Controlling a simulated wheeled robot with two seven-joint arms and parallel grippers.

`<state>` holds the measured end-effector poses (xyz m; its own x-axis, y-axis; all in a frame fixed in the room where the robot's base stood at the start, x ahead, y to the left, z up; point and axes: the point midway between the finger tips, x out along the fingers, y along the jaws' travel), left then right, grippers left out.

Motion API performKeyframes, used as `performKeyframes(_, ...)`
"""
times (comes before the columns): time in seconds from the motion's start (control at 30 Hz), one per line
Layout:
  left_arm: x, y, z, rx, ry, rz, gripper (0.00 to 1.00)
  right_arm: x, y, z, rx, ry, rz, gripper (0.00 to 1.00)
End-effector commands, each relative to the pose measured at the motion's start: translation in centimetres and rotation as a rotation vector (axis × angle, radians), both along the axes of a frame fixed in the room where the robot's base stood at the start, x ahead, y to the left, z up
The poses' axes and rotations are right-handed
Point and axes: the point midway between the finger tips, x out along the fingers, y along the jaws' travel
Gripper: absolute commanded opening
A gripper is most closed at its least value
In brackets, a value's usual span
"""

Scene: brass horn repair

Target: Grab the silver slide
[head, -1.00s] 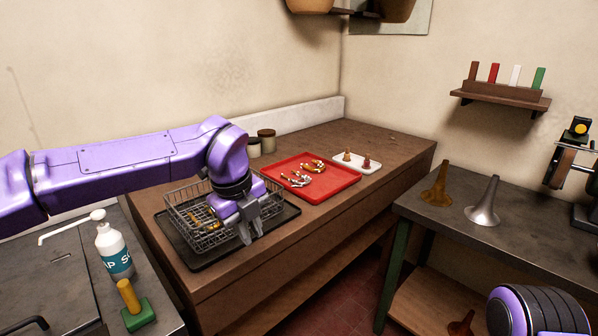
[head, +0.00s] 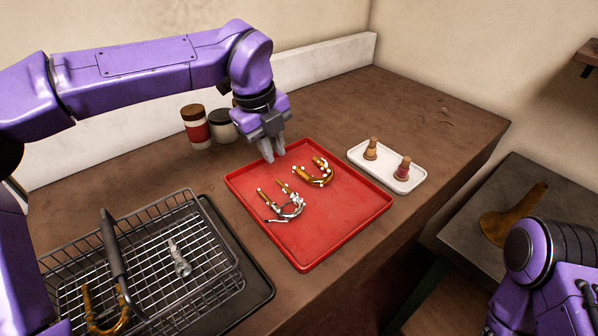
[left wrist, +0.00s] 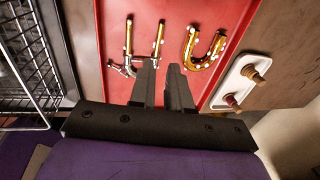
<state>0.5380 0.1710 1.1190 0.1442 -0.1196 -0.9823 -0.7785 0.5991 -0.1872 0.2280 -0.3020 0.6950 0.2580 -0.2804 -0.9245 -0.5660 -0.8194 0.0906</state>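The silver slide (head: 291,211) lies on the red tray (head: 340,233), with a silver bow and two brass-coloured legs. A brass U-shaped slide (head: 318,179) lies beside it, farther back. My left gripper (head: 273,156) points down over the tray's back left part, behind the silver slide, empty. In the left wrist view, the gripper (left wrist: 161,66) has its fingers apart with a narrow gap. There the silver slide (left wrist: 127,66) shows left of the fingers, its bow partly hidden by them. My right arm shows at the lower right, but its gripper does not.
Two jars (head: 197,127) stand behind the tray. A white dish (head: 416,181) with two small pieces is to the right. The counter's back right is clear.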

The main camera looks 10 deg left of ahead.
Motion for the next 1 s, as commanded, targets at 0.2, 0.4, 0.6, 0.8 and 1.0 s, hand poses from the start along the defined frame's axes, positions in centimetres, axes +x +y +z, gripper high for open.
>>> performKeyframes(0.2,0.0,-0.3,-2.3,0.001,0.0,-0.004,0.17,-0.1,0.0,0.7,0.0,0.002,0.0,0.41)
performKeyframes(0.4,1.0,-0.8,-5.2,0.0,0.004,-0.005,0.17,-0.1,0.0,1.3,0.0,0.002,0.0,0.41)
performKeyframes(0.6,1.9,-0.8,-8.6,0.002,0.01,-0.007,0.17,0.0,0.0,3.3,0.0,0.001,0.0,0.41)
performKeyframes(0.8,2.1,-1.0,-10.6,0.001,0.004,-0.005,0.17,0.0,0.0,3.4,0.001,0.001,0.0,0.41)
performKeyframes(1.0,2.2,-1.0,-10.7,0.0,0.004,-0.005,0.04,0.0,0.0,3.3,0.0,0.001,0.0,0.41)
